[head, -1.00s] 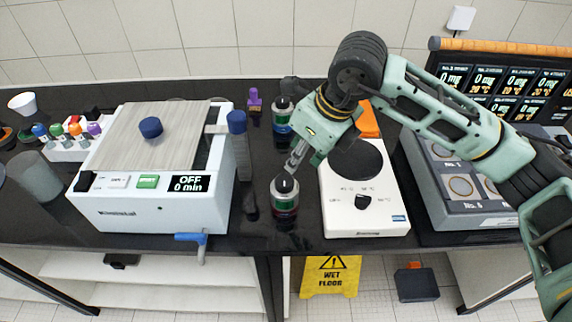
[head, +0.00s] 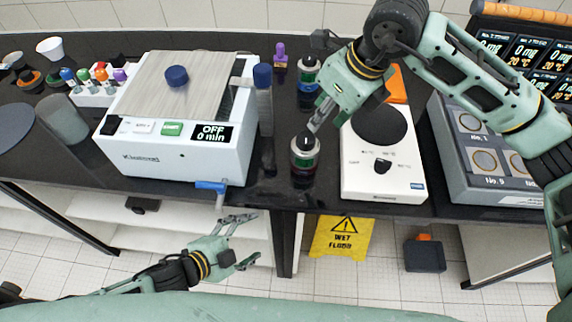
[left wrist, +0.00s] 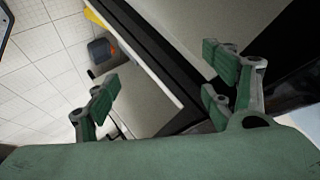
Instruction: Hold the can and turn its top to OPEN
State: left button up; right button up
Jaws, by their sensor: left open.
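My left gripper (head: 252,240) is open and empty, in front of and below the counter edge, left of the can. Its spread fingers also show in the left wrist view (left wrist: 160,95), with no can between them.
A white shaker box (head: 180,150) with a blue-handled crank (head: 211,186) stands left of the can. A white hotplate (head: 384,180) stands close on its right. A yellow wet floor sign (head: 341,238) stands on the floor below the counter.

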aim_at(296, 160)
pick_arm(q)
jog(key=s+d+r+m+h, duration=0.25)
jog(key=d+r, duration=0.45)
jog(key=r, duration=0.4)
jog(key=w+r+n+t, duration=0.1)
jog(key=w+r+n, duration=0.1)
jog(key=w+n, duration=0.1)
jog(key=w+d+r+n+y, duration=0.1)
jog(key=w+r+n, duration=0.1)
jog(key=w+n, duration=0.2)
jog(key=w+d+r+n+t, duration=0.1)
jog(key=w+r+n, duration=0.1)
jog(key=w+n, duration=0.2)
jog(key=shift+w+n+t+y, duration=0.25)
jog(key=shift+w+t, duration=0.05)
jog(key=shift+w, duration=0.9)
jog(key=shift+w+n, duration=0.3)
jog(key=shift+w, duration=0.05)
jog(key=shift+w+d, duration=0.1)
jog(key=shift+w, duration=0.25)
jog(key=x, duration=0.7)
jog(key=shift+f, duration=0.1)
jog(key=shift+c, duration=0.5)
